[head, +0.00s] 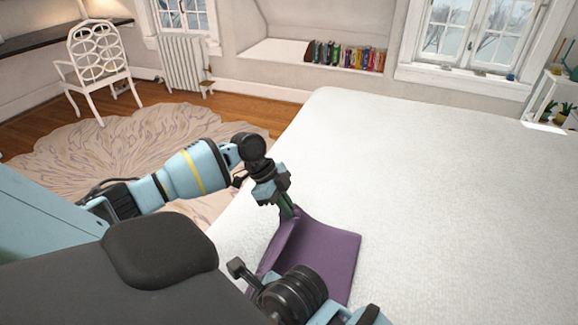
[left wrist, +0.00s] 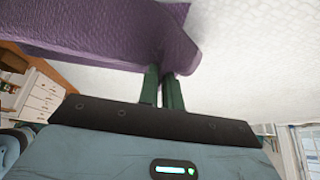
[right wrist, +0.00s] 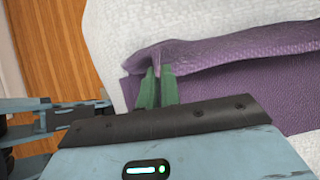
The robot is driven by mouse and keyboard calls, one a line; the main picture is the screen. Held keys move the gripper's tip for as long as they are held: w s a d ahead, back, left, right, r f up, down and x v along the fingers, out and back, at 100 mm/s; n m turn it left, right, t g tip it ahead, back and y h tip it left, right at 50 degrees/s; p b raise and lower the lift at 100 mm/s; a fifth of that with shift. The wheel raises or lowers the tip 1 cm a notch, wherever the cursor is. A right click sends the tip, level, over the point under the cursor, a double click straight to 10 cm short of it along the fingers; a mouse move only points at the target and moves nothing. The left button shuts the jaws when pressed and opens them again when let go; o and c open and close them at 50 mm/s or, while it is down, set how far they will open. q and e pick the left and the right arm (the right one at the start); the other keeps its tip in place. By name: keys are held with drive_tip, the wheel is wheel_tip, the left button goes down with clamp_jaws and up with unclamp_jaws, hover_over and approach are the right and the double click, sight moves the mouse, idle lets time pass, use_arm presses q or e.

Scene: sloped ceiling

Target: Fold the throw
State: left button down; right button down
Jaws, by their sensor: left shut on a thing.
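The purple throw (head: 328,252) lies on the white bed near its left edge, with its left part raised in a fold. My left gripper (head: 291,209) is shut on its far left corner. In the left wrist view the green fingers (left wrist: 164,74) pinch the purple cloth (left wrist: 90,35), which hangs in a band off to the left. In the right wrist view my right gripper (right wrist: 157,72) has its fingers close together with a ridge of the throw (right wrist: 230,95) pinched between them. My right arm hides the throw's near left part in the head view.
The white bed (head: 440,190) is broad and clear to the right and beyond the throw. A white chair (head: 98,62) and a rug (head: 120,150) are on the floor at left. Books (head: 345,55) stand in a far wall niche.

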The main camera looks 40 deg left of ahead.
use_arm(q)
drive_tip(key=c, duration=2)
unclamp_jaws()
drive_tip(key=shift+w+r, duration=0.1)
drive_tip(key=shift+w, duration=0.05)
use_arm(e)
drive_tip(key=c, duration=2)
unclamp_jaws()
drive_tip(key=shift+s, duration=0.15)
use_arm(q)
drive_tip(key=o, duration=1.6)
drive_tip(key=w, duration=0.3)
drive_tip(key=shift+w+a+r, duration=0.15)
drive_tip(key=shift+a+r, duration=0.05)
drive_tip(key=shift+a, duration=0.2)
use_arm(e)
drive_tip(key=o, duration=1.6)
drive_tip(key=s, duration=0.1)
drive_tip(key=s+d, duration=0.2)
drive_tip(key=s, duration=0.1)
drive_tip(key=shift+r, duration=0.2)
use_arm(q)
drive_tip(key=shift+o, duration=0.2)
use_arm(e)
drive_tip(key=shift+o, duration=0.2)
